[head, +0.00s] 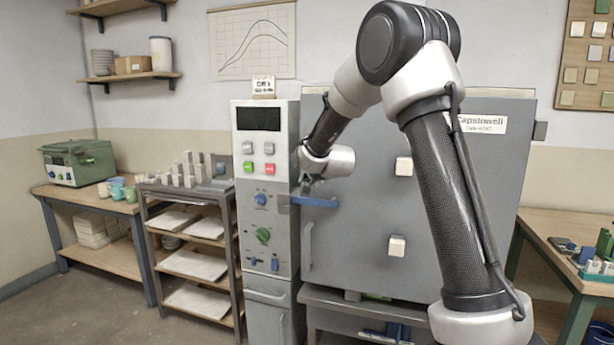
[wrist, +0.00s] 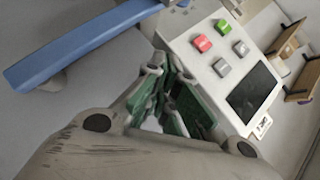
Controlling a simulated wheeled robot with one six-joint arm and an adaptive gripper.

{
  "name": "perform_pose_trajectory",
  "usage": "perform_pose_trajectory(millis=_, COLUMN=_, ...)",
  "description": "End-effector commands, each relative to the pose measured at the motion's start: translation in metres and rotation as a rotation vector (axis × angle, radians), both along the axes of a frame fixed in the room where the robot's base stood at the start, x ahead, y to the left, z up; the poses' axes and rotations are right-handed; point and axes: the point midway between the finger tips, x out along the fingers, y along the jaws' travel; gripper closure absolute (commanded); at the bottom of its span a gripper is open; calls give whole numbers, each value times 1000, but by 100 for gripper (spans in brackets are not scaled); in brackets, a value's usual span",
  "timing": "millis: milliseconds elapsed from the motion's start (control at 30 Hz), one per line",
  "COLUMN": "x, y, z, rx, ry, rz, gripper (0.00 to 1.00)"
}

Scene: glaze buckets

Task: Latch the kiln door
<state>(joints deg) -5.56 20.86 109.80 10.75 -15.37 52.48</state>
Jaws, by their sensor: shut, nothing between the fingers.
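The kiln door (head: 365,230) is a large grey panel that looks closed against the kiln body. A blue latch handle (head: 316,202) lies level across the door's left edge, beside the control column. In the wrist view the blue handle (wrist: 85,42) runs slanting across the upper left. My gripper (head: 308,184) is just above the handle in the head view, partly hidden by my wrist. In the wrist view my gripper (wrist: 172,92) has its green-padded fingers together with nothing between them. The handle lies to one side of the fingers; I cannot tell whether they touch.
The control column (head: 266,185) with buttons and knobs stands close on the left of the door. A vertical grey pull (head: 308,247) is below the handle. A rack (head: 190,235) with shelves stands further left, and a workbench (head: 575,250) stands at right.

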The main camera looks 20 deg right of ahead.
Motion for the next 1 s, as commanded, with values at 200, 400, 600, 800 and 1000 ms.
perform_pose_trajectory(millis=200, x=7, y=9, z=-18, rx=-1, ry=1, rz=1, gripper=100)
perform_pose_trajectory(millis=400, x=11, y=14, z=-29, rx=1, ry=0, rz=0, gripper=100)
perform_pose_trajectory(millis=600, x=13, y=18, z=-37, rx=1, ry=1, rz=0, gripper=100)
perform_pose_trajectory(millis=800, x=14, y=19, z=-40, rx=1, ry=-1, rz=0, gripper=100)
perform_pose_trajectory(millis=1000, x=14, y=19, z=-40, rx=0, ry=-1, rz=0, gripper=100)
